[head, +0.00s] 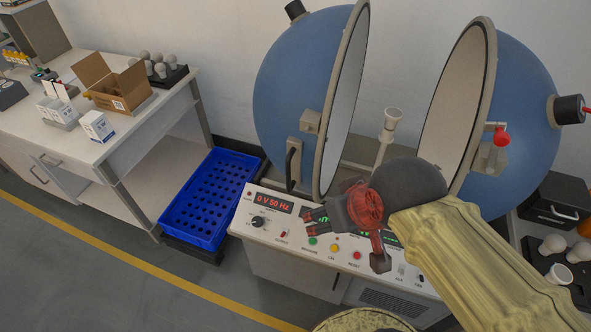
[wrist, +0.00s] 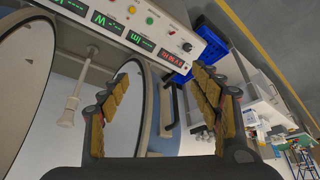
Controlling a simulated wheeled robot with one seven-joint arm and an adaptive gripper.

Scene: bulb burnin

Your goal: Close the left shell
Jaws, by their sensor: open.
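The left shell (head: 283,85) is a blue hemisphere with a grey rim and pale inside, standing open and apart from the right shell (head: 524,105). A black handle (head: 290,168) is on its lower front side. My gripper (head: 345,232) is over the control panel, in front of and right of that handle. In the wrist view my gripper (wrist: 164,78) is open, with yellow-brown padded fingers. The left shell's rim (wrist: 150,112) and handle (wrist: 174,100) show between the fingers beyond them, and I see no contact. The right shell (wrist: 22,85) is at the left there.
A white lamp socket on a post (head: 389,124) stands between the shells. The control panel (head: 262,222) is below. A blue crate (head: 205,195) stands left on the floor beside a bench (head: 120,150) with boxes and bulbs. A bulb tray (head: 575,285) is at right.

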